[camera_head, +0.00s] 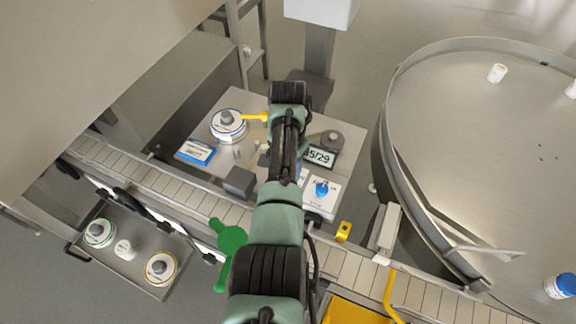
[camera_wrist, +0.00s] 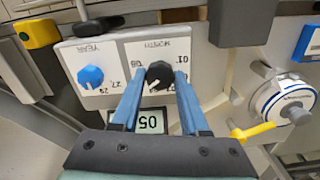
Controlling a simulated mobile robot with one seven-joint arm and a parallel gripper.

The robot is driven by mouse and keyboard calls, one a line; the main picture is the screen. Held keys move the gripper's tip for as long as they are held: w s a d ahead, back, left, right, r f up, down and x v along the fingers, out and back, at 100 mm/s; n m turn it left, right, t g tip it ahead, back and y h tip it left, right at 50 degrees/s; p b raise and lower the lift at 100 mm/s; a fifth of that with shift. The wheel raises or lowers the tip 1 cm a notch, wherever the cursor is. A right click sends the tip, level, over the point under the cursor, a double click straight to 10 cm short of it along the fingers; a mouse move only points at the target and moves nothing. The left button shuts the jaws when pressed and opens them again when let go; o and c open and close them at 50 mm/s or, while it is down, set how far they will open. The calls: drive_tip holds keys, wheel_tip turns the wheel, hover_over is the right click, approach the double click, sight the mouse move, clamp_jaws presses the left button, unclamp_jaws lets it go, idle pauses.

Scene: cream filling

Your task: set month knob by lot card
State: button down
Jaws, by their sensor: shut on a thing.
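In the wrist view, the black month knob (camera_wrist: 159,75) sits on a white panel marked MONTH, upside down in the picture. My gripper (camera_wrist: 160,82) has its two blue fingers on either side of the knob, shut on it. The knob's white pointer aims toward the lower left of the picture. A small display (camera_wrist: 152,121) below shows upside-down digits that look like 05. In the head view, the display (camera_head: 320,158) reads about 5/29, partly covered by my arm. A blue and white card (camera_head: 197,152) lies left of my arm; its text is too small to read.
The blue YEAR knob (camera_wrist: 90,76) is beside the month knob. A round white device with a yellow handle (camera_head: 228,123) stands left of my arm. A conveyor (camera_head: 170,186) runs in front, and a large round metal table (camera_head: 470,130) stands at right.

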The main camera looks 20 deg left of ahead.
drive_tip(key=m, duration=0.5)
drive_tip(key=shift+r+m, duration=0.1)
drive_tip(key=shift+m, duration=0.2)
drive_tip(key=m, duration=0.5)
drive_tip(key=shift+m, duration=0.3)
drive_tip(key=shift+c, duration=2.1)
unclamp_jaws()
wheel_tip(320, 180, up, 13)
drive_tip(key=b, duration=0.1)
